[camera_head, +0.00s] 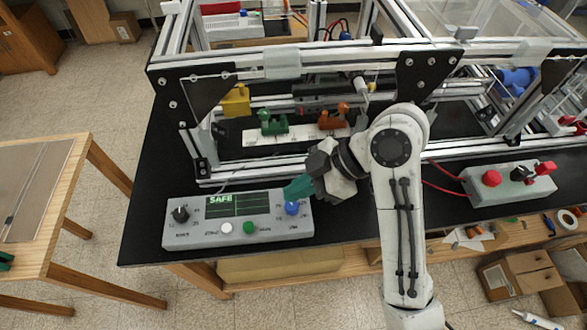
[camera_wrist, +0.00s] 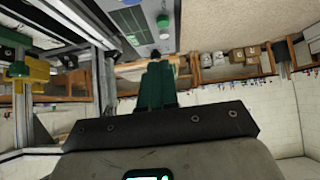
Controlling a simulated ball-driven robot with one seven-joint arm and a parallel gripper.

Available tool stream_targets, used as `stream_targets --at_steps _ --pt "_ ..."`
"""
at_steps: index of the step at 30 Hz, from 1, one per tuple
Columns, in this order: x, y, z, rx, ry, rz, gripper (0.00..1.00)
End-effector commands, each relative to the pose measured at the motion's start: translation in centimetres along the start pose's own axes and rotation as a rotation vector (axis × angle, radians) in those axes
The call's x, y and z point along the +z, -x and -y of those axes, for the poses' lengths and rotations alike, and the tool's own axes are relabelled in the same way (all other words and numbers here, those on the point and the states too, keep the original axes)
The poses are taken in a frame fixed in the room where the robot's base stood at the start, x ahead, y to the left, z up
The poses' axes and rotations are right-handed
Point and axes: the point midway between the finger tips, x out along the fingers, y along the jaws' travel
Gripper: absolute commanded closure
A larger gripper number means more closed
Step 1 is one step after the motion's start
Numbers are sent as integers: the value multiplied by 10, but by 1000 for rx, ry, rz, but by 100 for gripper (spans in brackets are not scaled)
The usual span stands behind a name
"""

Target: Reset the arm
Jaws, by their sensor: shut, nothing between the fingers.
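My arm reaches up from the bottom of the head view and bends left over the black table. My gripper (camera_head: 297,189) has green fingers and hangs over the right end of the grey control box, close to its blue knob (camera_head: 292,208). I cannot tell whether the fingertips touch the box. In the wrist view, my gripper (camera_wrist: 157,72) shows its green fingers together with nothing between them. The control box (camera_head: 237,218) has a screen reading SAFE, a black knob, a white button and a green button. It also shows in the wrist view (camera_wrist: 133,22).
An aluminium extrusion frame (camera_head: 290,62) with clear panels stands behind my arm. Inside are a yellow block (camera_head: 236,101), a green clamp (camera_head: 273,123) and an orange clamp (camera_head: 333,117). A second grey box (camera_head: 510,183) with red controls sits right. A wooden table (camera_head: 75,205) stands left.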

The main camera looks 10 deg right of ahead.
Motion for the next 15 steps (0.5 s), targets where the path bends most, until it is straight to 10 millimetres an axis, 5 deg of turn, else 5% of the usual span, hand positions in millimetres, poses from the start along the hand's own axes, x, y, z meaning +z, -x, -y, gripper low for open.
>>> stream_targets --at_steps 9,11,15 --pt "10 -4 3 11 -47 11 100" --pt "27 -10 8 28 -122 31 100" --pt "95 -25 36 118 -443 124 100"
